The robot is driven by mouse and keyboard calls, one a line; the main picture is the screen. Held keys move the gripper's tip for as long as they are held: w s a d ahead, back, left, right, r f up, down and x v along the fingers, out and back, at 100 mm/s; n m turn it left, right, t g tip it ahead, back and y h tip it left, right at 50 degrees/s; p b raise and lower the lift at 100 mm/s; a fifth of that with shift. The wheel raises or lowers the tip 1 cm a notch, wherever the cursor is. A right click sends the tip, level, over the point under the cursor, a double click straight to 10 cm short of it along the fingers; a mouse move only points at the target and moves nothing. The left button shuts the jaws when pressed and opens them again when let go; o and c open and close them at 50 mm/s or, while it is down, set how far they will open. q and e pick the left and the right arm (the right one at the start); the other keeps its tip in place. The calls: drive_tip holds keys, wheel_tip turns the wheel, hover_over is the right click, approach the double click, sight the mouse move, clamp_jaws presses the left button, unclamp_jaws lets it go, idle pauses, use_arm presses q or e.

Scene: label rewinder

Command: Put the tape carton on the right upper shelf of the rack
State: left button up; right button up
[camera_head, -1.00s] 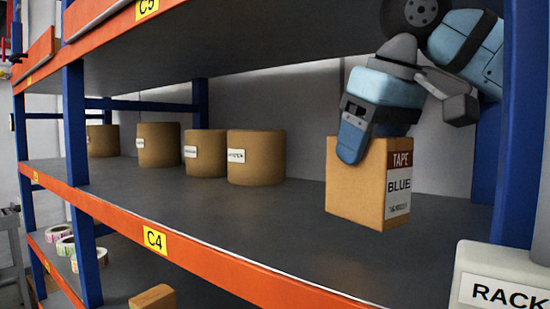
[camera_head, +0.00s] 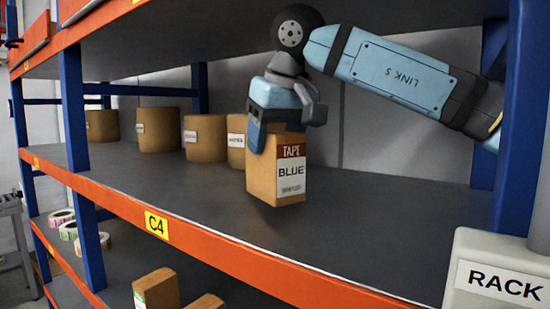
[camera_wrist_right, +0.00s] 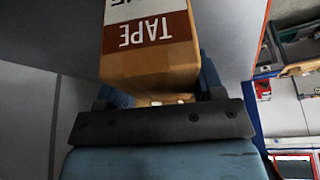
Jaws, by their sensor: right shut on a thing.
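The tape carton (camera_head: 276,172) is a brown box with a label reading TAPE and BLUE. It is upright over the C4 shelf, in front of the rightmost round brown container. A dark shadow lies under it, and I cannot tell for sure whether its base touches the shelf. My right gripper (camera_head: 277,128) is shut on the top of the carton from above. The carton (camera_wrist_right: 150,45) also shows between the fingers in the right wrist view. The rack's C4 shelf (camera_head: 390,225) has a grey deck and an orange front beam. My left gripper is not in view.
Several round brown containers (camera_head: 205,138) stand along the back left of the C4 shelf. Blue uprights (camera_head: 522,130) and the shelf above (camera_head: 250,40) bound the space. The deck right of the carton is bare. A RACK sign (camera_head: 500,275) stands at front right.

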drive_tip(key=shift+f+b, duration=0.5)
drive_tip(key=shift+f, duration=0.4)
drive_tip(key=shift+r, duration=0.15)
drive_tip(key=o, duration=1.1)
drive_tip(key=shift+o, duration=0.2)
drive_tip(key=p+v, duration=0.1)
drive_tip(key=v, duration=0.4)
drive_tip(key=s+d+b, duration=0.1)
drive_tip(key=s+d, duration=0.5)
drive_tip(key=s, duration=0.4)
drive_tip(key=shift+d, duration=0.2)
drive_tip(key=shift+s, duration=0.15)
